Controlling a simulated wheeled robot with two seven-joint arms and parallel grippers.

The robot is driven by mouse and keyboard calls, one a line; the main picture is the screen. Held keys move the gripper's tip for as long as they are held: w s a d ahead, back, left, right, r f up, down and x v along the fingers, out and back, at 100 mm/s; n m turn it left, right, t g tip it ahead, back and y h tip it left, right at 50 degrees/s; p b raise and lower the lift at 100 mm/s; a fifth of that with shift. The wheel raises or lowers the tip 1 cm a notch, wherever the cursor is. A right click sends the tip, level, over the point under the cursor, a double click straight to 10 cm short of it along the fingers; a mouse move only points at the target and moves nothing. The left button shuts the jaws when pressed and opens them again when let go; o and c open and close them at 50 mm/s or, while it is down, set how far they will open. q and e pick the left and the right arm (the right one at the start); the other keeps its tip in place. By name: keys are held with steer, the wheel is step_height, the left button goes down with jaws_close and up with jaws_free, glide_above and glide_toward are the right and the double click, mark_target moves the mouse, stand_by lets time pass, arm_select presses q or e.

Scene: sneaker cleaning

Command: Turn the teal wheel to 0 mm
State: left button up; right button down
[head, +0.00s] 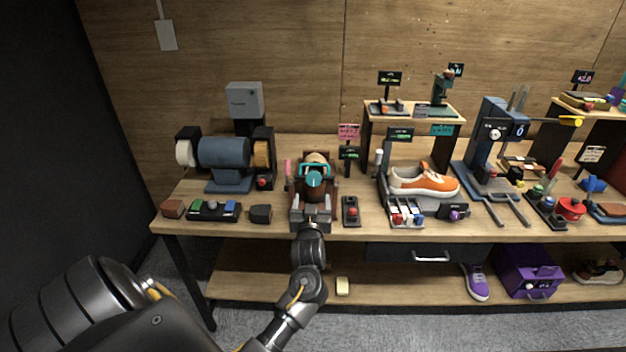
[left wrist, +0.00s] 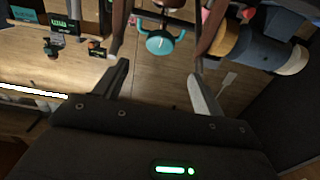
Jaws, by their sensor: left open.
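The teal wheel (head: 314,180) sits on a dark reddish-brown device with a tan top on the bench, left of centre in the head view. In the left wrist view the teal wheel (left wrist: 160,44) shows at the top middle, with a small arm on each side. My left gripper (head: 311,208) is at the near side of the device, in front of the wheel. Its two fingers (left wrist: 158,80) are apart with nothing between them, and the wheel lies beyond the tips. Any millimetre reading is too small to read. My right gripper is not in view.
A blue bench grinder (head: 224,152) stands left of the device. A small black box with a red button (head: 351,211) is close on its right. An orange sneaker (head: 424,181) rests on a stand farther right. Small signs (head: 349,153) stand behind.

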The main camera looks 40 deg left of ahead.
mark_target(314, 179)
arm_select(q)
steer(key=p+x, duration=0.2)
steer(key=x, duration=0.8)
steer(key=shift+w+a, duration=0.15)
steer(key=shift+w, duration=0.05)
steer(key=shift+c, duration=0.4)
steer(key=c, duration=0.9)
steer(key=shift+w+f+n+g+y+b, duration=0.15)
steer(key=shift+n+g+y+b, duration=0.35)
steer(key=shift+n, duration=0.5)
steer(key=shift+n+g+y+b, duration=0.4)
steer(key=shift+n+b, duration=0.05)
steer(key=shift+n, duration=0.65)
steer(key=o, duration=1)
